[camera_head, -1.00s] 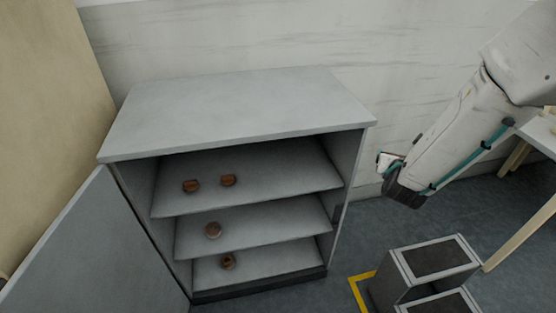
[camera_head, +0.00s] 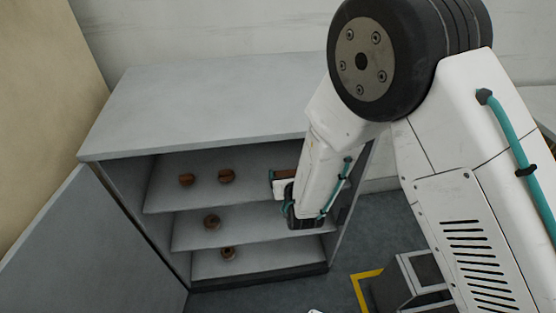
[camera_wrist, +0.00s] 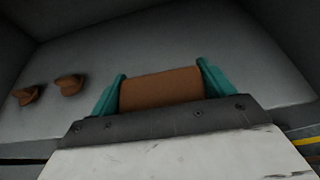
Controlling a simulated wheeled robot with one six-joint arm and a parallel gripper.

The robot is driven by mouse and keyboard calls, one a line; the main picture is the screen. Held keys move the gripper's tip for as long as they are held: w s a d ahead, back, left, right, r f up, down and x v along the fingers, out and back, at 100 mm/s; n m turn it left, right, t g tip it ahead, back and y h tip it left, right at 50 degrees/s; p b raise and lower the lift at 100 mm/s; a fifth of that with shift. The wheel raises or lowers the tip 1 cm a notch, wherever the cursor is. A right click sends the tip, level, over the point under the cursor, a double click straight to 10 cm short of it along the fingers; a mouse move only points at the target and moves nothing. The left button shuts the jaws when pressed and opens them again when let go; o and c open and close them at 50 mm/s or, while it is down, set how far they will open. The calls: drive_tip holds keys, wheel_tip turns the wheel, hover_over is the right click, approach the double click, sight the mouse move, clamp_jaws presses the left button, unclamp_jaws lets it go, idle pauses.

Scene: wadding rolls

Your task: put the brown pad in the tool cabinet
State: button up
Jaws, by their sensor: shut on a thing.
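The grey tool cabinet (camera_head: 215,95) stands open, with its door (camera_head: 95,250) swung out to the left. My gripper (camera_head: 278,180) is at the right part of the cabinet's open front, by the top shelf. It is shut on the brown pad (camera_wrist: 160,90), which sits between the two teal fingers in the wrist view. The pad also shows as a small brown edge in the head view (camera_head: 285,174). The top shelf (camera_wrist: 190,45) lies beyond the pad in the wrist view. My arm hides the cabinet's right side in the head view.
Two brown pieces (camera_head: 187,180) (camera_head: 226,177) lie on the left of the top shelf. One brown piece (camera_head: 212,222) is on the middle shelf and one (camera_head: 228,253) on the bottom. The top shelf's right part looks clear. A grey step-like stand (camera_head: 400,280) is on the floor at right.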

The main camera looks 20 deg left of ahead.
hover_over(285, 167)
drive_tip(key=shift+w+a+f, duration=0.15)
drive_tip(key=shift+f, duration=2.05)
drive_tip(key=shift+f, duration=0.15)
drive_tip(key=o, duration=0.9)
drive_tip(key=v, duration=1.2)
